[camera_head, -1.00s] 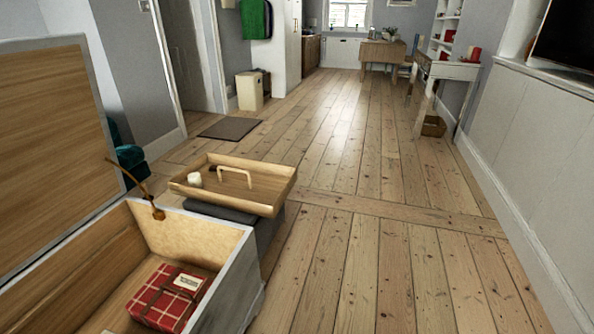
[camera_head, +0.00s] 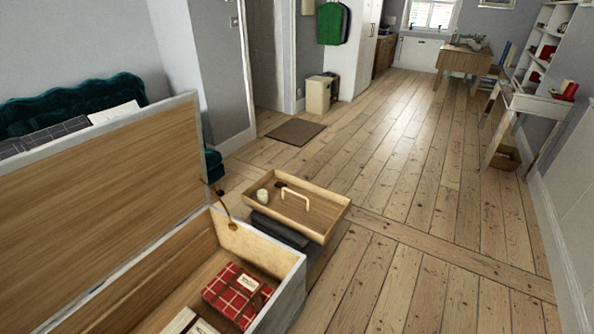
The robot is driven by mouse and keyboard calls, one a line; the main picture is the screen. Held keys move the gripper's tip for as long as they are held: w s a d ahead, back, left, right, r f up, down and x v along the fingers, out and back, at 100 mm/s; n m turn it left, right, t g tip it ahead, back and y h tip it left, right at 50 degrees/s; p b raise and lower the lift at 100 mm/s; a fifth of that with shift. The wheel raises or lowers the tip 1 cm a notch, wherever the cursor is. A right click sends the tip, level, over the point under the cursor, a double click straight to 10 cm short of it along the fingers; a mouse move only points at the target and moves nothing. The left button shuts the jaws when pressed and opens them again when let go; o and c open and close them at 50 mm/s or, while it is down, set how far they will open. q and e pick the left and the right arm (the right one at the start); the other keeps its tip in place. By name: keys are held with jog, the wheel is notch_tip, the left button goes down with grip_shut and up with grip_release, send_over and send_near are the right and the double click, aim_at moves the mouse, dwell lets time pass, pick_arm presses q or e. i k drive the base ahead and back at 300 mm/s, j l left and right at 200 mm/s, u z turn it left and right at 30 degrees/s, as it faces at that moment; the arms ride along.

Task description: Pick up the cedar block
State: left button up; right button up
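I cannot pick out a cedar block for certain. A small dark brown object (camera_head: 280,184) lies in the wooden tray (camera_head: 325,229), near its far left corner; it is too small to identify. An open chest (camera_head: 284,268) stands at the lower left with its wooden lid (camera_head: 110,190) raised. In it lie a red checked parcel (camera_head: 238,294) with a pale label and, at the lower edge, a partly cut-off pale flat item (camera_head: 181,322). Much of the chest's inside is out of frame. Neither of my grippers shows.
The tray has a pale handle (camera_head: 294,194) and a white cylinder (camera_head: 262,195), and rests on a dark grey support. A teal sofa (camera_head: 75,98) stands behind the lid. Clear floorboards lie right of the chest. A white side table (camera_head: 535,104) stands far right.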

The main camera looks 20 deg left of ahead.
aim_at(277, 184)
jog(key=i+l+z, duration=0.1)
jog(key=i+l, duration=0.25)
jog(key=i, duration=0.15)
jog(key=i+l, duration=0.3)
jog(key=i, duration=0.2)
jog(key=i+l+z, duration=0.15)
jog(key=i+l, duration=0.15)
jog(key=i, duration=0.2)
jog(key=i+l+z, duration=0.1)
jog(key=i+l, duration=0.15)
jog(key=i, duration=0.25)
jog(key=i+l, duration=0.2)
jog(key=i, duration=0.35)
jog(key=i+u, duration=0.2)
jog(key=i, duration=0.45)
jog(key=i+u, duration=0.25)
jog(key=i, duration=0.45)
jog(key=i+l+u, duration=0.2)
jog(key=i, duration=0.45)
